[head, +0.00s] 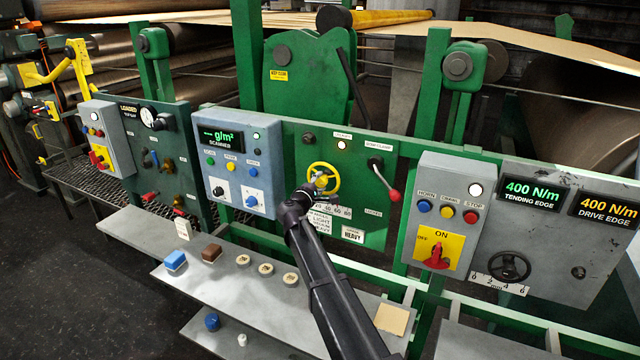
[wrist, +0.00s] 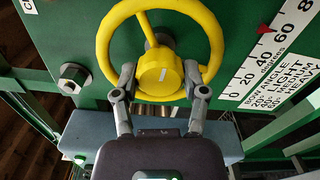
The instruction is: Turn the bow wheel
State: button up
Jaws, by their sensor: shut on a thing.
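The yellow bow wheel (head: 322,178) sits on the green panel; in the wrist view its rim (wrist: 105,40) fills the upper middle. The white degrees scale (wrist: 265,55) lies to the right; a red pointer (wrist: 265,28) stands between 40 and 60, nearer 60.
A bow angle label (wrist: 285,85) and a HEAVY card (head: 353,235) are by the wheel. A lever with a red knob (head: 394,195) stands right of it. A hex bolt (wrist: 73,78) is left of it. A grey shelf (head: 230,290) with small items lies below.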

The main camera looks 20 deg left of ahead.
jog(key=shift+w+n, duration=0.1)
jog(key=shift+n, duration=0.3)
jog(key=o, duration=1.2)
jog(key=shift+c, duration=0.2)
jog(key=shift+s, duration=0.2)
jog(key=s, duration=1.1)
jog(key=shift+s+a, duration=0.35)
jog(key=shift+a, duration=0.1)
